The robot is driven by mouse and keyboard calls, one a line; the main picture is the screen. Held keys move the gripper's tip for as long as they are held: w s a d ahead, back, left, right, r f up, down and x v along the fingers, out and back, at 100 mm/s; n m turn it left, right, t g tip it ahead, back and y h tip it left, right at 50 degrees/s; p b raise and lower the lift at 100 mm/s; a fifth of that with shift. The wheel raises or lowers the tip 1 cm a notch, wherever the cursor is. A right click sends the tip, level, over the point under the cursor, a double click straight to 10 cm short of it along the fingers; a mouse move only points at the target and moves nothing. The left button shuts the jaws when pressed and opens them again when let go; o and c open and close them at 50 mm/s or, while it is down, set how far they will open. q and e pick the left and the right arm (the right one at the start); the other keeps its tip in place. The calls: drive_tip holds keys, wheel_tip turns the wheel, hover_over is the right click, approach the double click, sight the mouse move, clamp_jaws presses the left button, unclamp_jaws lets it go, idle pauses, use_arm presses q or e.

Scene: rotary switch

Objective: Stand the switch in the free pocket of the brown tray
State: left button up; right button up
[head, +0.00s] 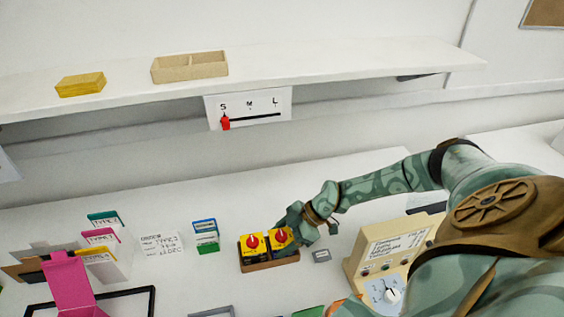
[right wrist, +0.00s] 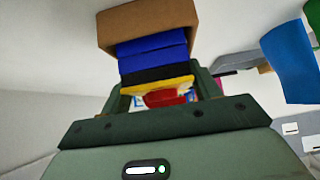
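The brown tray (head: 270,266) stands on the white table in the head view. A yellow switch with a red knob (head: 252,243) sits in its left pocket. A second yellow switch with a red knob (head: 280,237) is at the right pocket, upright; whether its base touches the pocket floor is hidden. My right gripper (head: 295,226) is at this right switch. In the right wrist view the gripper (right wrist: 164,92) has its fingers on both sides of the switch (right wrist: 158,85), with its blue body toward the tray (right wrist: 150,22). My left gripper is not in view.
A small grey block (head: 321,256) and a beige box with a dial (head: 385,250) stand right of the tray. Card holders (head: 206,236) stand to the left. A shelf (head: 300,66) is above, at the back. The table behind the tray is clear.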

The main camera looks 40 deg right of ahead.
drive_tip(key=shift+o, duration=1.2)
drive_tip(key=shift+d+r, duration=0.15)
drive_tip(key=shift+r, duration=0.15)
drive_tip(key=p+v, duration=0.1)
drive_tip(key=v, duration=1)
drive_tip(key=shift+d+r+p, duration=0.2)
drive_tip(key=shift+d+p, duration=0.05)
drive_tip(key=shift+p, duration=0.15)
drive_tip(key=shift+s, duration=0.15)
